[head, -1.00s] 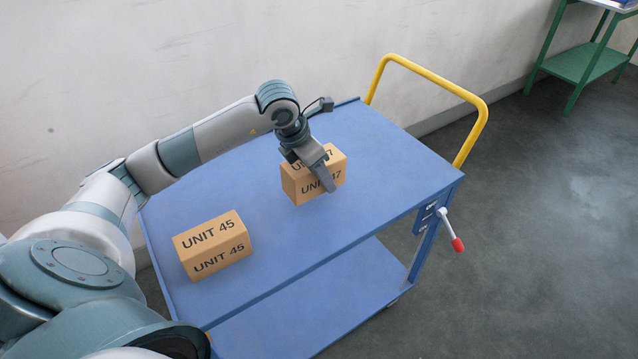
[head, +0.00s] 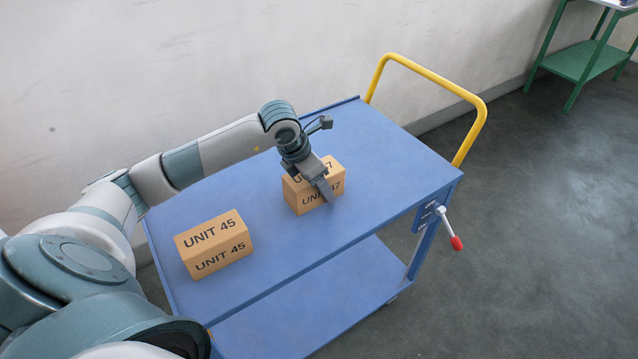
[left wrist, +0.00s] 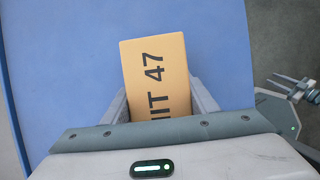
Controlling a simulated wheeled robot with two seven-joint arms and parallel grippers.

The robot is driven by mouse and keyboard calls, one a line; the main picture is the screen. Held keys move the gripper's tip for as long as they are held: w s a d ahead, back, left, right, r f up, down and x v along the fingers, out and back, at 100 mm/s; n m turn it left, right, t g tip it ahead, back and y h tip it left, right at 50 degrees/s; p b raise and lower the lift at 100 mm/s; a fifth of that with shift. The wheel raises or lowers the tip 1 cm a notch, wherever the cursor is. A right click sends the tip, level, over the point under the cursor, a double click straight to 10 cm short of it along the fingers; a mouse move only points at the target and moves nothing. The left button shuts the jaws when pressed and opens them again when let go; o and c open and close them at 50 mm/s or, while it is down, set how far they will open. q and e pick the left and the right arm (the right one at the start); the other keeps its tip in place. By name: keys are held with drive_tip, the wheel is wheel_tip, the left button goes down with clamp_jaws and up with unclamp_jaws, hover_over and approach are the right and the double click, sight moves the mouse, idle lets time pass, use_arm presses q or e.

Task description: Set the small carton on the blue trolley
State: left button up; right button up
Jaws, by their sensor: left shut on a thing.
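The small carton is a tan box marked UNIT 47 (head: 331,177), over the far middle of the blue trolley's top deck (head: 385,150). My left gripper (head: 322,183) is shut on it from above, one finger across its near face. In the left wrist view the carton (left wrist: 158,75) sits between both fingers, with blue deck behind it. The carton is at or very close to the deck; I cannot tell whether its underside touches. What looks like my right gripper (left wrist: 300,88) shows small at the right edge of the left wrist view, its jaws unclear.
A larger tan carton marked UNIT 45 (head: 214,244) stands on the deck at the near left. The trolley has a yellow handle (head: 430,75), a red-tipped lever (head: 451,230) and a lower shelf (head: 310,305). The deck is clear right of the held carton.

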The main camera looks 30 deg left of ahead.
drive_tip(key=shift+f, duration=0.15)
use_arm(q)
drive_tip(key=o, duration=1.4)
use_arm(e)
drive_tip(key=shift+s+d, duration=0.15)
use_arm(q)
drive_tip(key=shift+s+r, duration=0.1)
drive_tip(key=shift+r, duration=0.2)
drive_tip(key=b+v, duration=0.1)
drive_tip(key=v, duration=0.9)
drive_tip(key=shift+r+b, duration=0.1)
drive_tip(key=shift+b, duration=0.2)
drive_tip(key=shift+s+a+r, duration=0.1)
drive_tip(key=shift+s+r, duration=0.15)
drive_tip(key=shift+r, duration=0.35)
use_arm(e)
drive_tip(key=shift+s+d+f+g+h, duration=0.3)
drive_tip(key=shift+d+f+g, duration=0.3)
drive_tip(key=shift+d+g, duration=0.1)
drive_tip(key=shift+s, duration=0.1)
